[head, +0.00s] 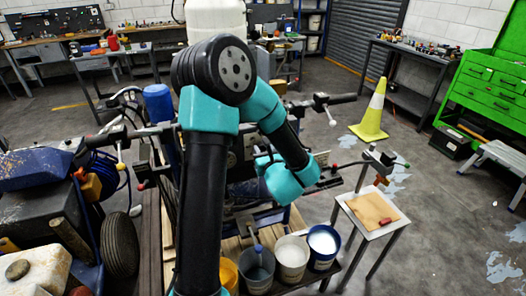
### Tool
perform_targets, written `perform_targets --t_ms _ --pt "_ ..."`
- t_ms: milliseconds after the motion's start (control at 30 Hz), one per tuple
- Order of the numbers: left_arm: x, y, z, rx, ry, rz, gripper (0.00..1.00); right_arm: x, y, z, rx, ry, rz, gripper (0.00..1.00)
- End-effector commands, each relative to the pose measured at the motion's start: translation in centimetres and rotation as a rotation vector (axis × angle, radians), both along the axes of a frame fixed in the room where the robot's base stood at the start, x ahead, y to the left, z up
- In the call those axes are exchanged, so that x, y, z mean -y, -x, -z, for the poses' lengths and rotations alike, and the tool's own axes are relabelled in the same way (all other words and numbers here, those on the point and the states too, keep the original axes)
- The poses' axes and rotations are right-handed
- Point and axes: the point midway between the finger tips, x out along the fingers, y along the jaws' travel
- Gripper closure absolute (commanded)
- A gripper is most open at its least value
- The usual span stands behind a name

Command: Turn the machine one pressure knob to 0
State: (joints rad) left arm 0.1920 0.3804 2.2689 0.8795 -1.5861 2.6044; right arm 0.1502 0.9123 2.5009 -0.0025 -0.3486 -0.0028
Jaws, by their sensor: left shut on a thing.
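A line striper (240,147) stands in the middle, mostly hidden behind my left arm. Its handlebar grips stick out on both sides. A second, blue machine (45,167) with a black wheel stands at the left. My left gripper (328,183) is at the end of the teal wrist, low on the right side of the middle machine. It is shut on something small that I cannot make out. The pressure knob and its setting cannot be made out; my arm and wrist cover much of that area. My right gripper is not in view.
Several paint buckets (292,254) stand on a low bench in front. A small side table (368,210) with a brown board is at the right. A yellow cone (373,112) and a green tool cabinet (490,90) stand beyond. The floor between is open.

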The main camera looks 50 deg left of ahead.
Motion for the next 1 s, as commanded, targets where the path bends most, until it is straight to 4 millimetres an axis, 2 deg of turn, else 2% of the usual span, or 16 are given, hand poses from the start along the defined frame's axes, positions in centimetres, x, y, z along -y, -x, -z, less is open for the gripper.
perform_targets --t_ms 433,467,700,1000 --pt "0.04 0.02 0.04 0.013 0.007 0.000 0.88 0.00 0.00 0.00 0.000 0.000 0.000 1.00" --pt "0.04 0.02 0.04 0.013 0.007 0.000 0.63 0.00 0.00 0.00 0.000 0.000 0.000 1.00" --pt "0.02 0.01 0.02 0.013 0.007 0.000 0.40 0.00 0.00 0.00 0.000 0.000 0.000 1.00" --pt "0.14 0.04 0.01 0.014 0.006 0.001 0.39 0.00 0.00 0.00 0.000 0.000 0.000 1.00"
